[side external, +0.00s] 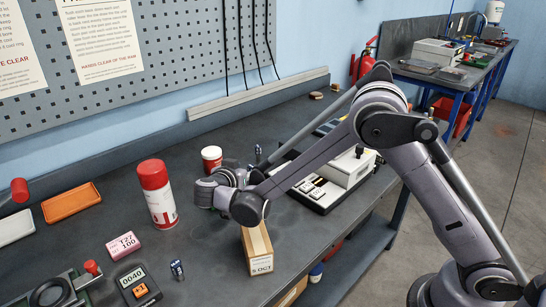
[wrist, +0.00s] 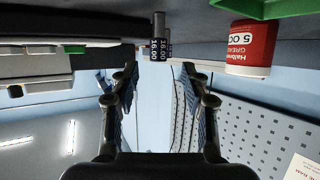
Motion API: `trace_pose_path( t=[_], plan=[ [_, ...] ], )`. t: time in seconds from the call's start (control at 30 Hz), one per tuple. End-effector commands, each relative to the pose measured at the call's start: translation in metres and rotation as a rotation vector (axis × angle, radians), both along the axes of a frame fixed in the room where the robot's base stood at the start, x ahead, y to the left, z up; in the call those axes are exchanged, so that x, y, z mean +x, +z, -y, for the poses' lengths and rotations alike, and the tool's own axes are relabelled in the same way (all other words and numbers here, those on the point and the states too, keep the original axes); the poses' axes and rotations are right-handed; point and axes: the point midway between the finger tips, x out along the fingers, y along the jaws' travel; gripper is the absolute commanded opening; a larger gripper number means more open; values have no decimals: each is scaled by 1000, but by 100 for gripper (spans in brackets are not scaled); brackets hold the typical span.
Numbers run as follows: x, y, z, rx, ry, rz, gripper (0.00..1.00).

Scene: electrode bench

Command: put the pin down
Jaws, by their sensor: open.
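A dark upright pin (wrist: 158,38) marked 16.00 shows in the upside-down wrist view, in line with the gap between my fingers and seemingly just past their tips. It appears to stand on the bench, clear of both fingers. In the side view, a small dark pin (side external: 258,153) stands at the back, beyond my wrist. My gripper (wrist: 158,72) is open, one finger on each side of the gap, with nothing between the pads. In the side view my gripper (side external: 230,175) is partly hidden by my own wrist.
A red and white grease tin (side external: 212,158) stands close by; it also shows in the wrist view (wrist: 250,48). A red spray can (side external: 157,190) is left of my wrist. A white instrument (side external: 345,167) is right.

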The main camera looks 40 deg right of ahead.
Motion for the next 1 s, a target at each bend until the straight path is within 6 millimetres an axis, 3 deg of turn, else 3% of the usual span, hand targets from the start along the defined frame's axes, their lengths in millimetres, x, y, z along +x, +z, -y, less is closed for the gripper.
trace_pose_path(
  t=[0.17, 0.5, 0.73, 0.9, 1.0],
  plan=[
    [4, -5, 8, 1, 0, 0, 46],
    [21, -23, 41, 0, 0, -1, 46],
    [22, -24, 42, 1, 1, -1, 46],
    [22, -23, 42, 1, 1, -1, 0],
    [22, -23, 42, 1, 1, -1, 0]
  ],
)
